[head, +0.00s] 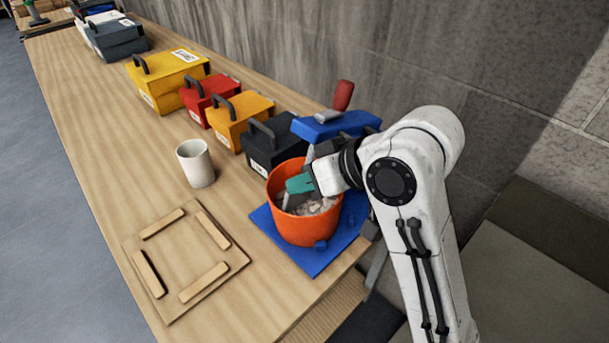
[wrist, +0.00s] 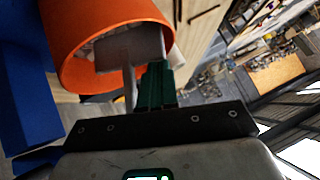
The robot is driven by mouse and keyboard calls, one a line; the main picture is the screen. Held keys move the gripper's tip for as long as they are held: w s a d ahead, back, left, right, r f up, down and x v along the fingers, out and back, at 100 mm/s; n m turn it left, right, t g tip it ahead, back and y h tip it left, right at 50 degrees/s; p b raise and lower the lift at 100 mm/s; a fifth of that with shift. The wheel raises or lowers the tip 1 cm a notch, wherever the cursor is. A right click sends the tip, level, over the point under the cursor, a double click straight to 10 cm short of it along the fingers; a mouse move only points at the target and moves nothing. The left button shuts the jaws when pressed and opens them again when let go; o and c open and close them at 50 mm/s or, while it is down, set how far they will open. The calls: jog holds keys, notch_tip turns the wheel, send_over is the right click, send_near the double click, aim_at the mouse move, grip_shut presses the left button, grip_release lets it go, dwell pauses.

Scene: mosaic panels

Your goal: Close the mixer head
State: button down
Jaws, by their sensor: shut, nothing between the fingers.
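The mixer stands near the table's right end. Its blue head (head: 337,124), with a red handle (head: 343,95) sticking up, is above the far rim of the orange bucket (head: 298,226). The head's exact tilt is hard to tell, because my arm covers part of the mixer. The bucket holds pale lumps and stands on a blue base plate (head: 285,246). My gripper (head: 299,184) has teal fingers that are shut and empty at the bucket's mouth. In the wrist view, the bucket (wrist: 85,65) is beside the fingers (wrist: 155,85), and a grey paddle (wrist: 132,52) shows close to them.
A dark toolbox (head: 268,142) stands close behind the bucket, with orange (head: 240,117), red (head: 208,97) and yellow (head: 167,78) boxes further along the wall. A white cup (head: 196,164) and a wooden frame (head: 186,262) are to the left. Bare tabletop lies around the cup.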

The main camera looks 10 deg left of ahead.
aim_at(296, 203)
jog(key=f, duration=0.5)
jog(key=shift+w+d+f, duration=0.1)
jog(key=shift+w+d, duration=0.2)
jog(key=shift+w, duration=0.05)
